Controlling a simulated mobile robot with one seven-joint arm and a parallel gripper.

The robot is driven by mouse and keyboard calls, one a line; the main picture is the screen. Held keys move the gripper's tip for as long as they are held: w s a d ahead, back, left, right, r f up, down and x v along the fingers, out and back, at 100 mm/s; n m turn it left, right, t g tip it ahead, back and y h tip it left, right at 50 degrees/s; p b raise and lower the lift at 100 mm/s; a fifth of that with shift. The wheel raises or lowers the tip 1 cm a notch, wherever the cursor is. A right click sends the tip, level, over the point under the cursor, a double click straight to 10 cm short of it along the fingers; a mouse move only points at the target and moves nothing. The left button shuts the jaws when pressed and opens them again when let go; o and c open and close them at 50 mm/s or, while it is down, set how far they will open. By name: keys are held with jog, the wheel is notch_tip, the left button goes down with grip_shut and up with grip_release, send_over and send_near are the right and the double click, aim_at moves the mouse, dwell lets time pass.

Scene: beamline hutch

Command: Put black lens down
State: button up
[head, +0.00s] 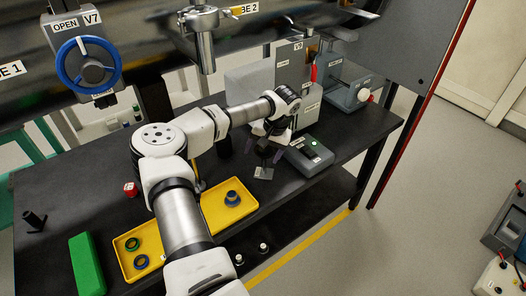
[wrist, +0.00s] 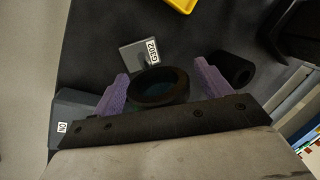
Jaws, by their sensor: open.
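The black lens (wrist: 160,88), a dark ring with bluish glass, sits between the two purple fingers of my gripper (wrist: 160,74) in the wrist view. The fingers are apart, one on each side of it. I cannot tell whether either finger touches it or whether it rests on a surface. In the head view my gripper (head: 266,152) points down over the black bench (head: 300,185), and the lens cannot be made out there. A small grey plate labelled G302 (wrist: 140,55) lies just beyond the lens; it also shows in the head view (head: 264,173).
A yellow tray (head: 215,219) with several ring-shaped parts lies left of my gripper. A control box with a green light (head: 311,152) stands close on the right. A black cylinder (wrist: 234,69) is beside one finger.

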jog(key=b+v, duration=0.2)
jog(key=v, duration=1)
jog(key=shift+r, duration=0.2)
